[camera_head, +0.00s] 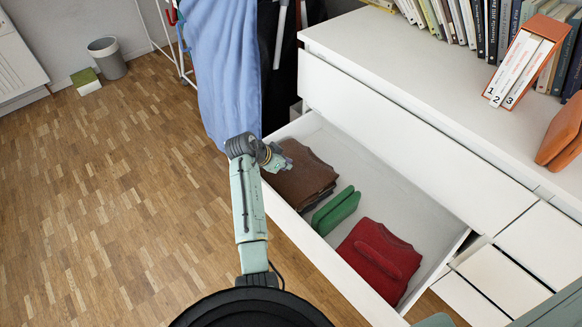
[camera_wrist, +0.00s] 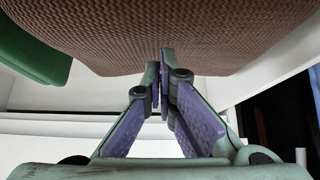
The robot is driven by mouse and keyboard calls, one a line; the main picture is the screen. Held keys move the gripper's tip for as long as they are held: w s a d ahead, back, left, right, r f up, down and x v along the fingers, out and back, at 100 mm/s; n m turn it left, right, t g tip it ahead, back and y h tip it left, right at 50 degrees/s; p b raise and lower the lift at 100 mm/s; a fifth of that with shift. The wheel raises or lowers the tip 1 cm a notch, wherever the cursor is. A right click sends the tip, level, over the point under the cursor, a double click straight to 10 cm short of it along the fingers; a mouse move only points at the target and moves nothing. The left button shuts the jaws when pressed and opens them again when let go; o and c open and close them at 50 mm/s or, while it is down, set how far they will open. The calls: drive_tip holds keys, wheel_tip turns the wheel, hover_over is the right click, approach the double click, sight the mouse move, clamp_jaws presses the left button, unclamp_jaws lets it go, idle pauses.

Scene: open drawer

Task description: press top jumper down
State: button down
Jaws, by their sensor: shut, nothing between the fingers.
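A folded brown jumper (camera_head: 306,176) lies in the far left end of the open white drawer (camera_head: 342,146), in the head view. Its knitted surface also fills the top of the wrist view (camera_wrist: 200,30). My gripper (camera_head: 285,163) is over the near left part of the brown jumper. In the wrist view my gripper (camera_wrist: 163,65) has its fingers together with nothing between them. The fingertips are right at the brown knit; whether they touch it I cannot tell. A folded red jumper (camera_head: 380,258) lies at the drawer's near right end.
A folded green garment (camera_head: 336,210) lies between the two jumpers; it shows at the left of the wrist view (camera_wrist: 30,52). The white dresser top (camera_head: 400,60) carries books (camera_head: 527,62) and an orange-brown object (camera_head: 562,133). A blue cloth (camera_head: 222,70) hangs beside the drawer's left end.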

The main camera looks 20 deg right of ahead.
drive_tip(key=shift+s+a+r+p, duration=0.2)
drive_tip(key=shift+a+r+p, duration=0.1)
drive_tip(key=shift+a+p, duration=0.25)
drive_tip(key=shift+s+a+r+p, duration=0.2)
drive_tip(key=shift+a+r+p, duration=0.1)
drive_tip(key=shift+a+p, duration=0.25)
drive_tip(key=shift+s+a, duration=0.15)
drive_tip(key=shift+a, duration=0.2)
drive_tip(key=shift+f, duration=0.1)
drive_tip(key=v, duration=1.2)
